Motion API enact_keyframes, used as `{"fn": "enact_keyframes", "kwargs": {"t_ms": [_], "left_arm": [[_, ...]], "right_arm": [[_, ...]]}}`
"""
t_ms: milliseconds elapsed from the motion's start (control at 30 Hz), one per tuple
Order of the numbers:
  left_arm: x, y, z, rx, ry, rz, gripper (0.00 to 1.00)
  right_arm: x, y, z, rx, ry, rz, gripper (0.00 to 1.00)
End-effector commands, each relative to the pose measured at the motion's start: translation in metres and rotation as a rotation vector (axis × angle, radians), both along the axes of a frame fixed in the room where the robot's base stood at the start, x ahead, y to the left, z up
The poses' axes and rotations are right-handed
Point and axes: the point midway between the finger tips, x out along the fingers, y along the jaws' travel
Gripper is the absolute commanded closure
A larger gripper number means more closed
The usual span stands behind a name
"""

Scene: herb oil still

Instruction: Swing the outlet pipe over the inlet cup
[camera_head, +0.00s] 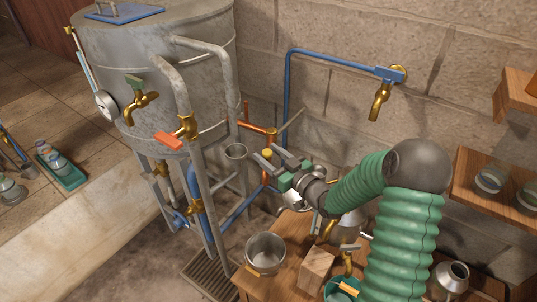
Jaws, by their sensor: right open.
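I cannot tell for certain which of these is the outlet pipe. My right gripper (264,158) is open, its fingers pointing left towards the cup, beside a yellow-capped fitting. Whether it touches the fitting is unclear, and the fingers partly hide the pipework behind. My left gripper is not in view.
A large metal tank (160,50) with brass taps stands at left. A blue wall pipe (330,58) ends in a brass tap (379,102). Below is a wooden table (283,275) with a metal pot (266,251) and wooden block (316,266). Shelves are at right.

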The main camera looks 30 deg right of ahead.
Motion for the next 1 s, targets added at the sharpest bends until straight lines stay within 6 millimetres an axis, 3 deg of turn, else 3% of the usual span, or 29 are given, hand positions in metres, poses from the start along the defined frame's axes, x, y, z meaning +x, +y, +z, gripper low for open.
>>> {"fn": "enact_keyframes", "kwargs": {"t_ms": [300,667,1000], "left_arm": [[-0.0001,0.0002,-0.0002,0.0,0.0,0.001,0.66],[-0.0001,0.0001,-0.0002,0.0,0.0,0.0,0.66],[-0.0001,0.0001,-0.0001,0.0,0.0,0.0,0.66]], "right_arm": [[0.0045,-0.0018,-0.0007,0.003,-0.001,-0.001,0.51],[0.0045,-0.0019,-0.0007,0.002,0.0,-0.001,0.99],[0.0042,-0.0015,-0.0004,0.002,-0.001,0.001,1.0]]}}
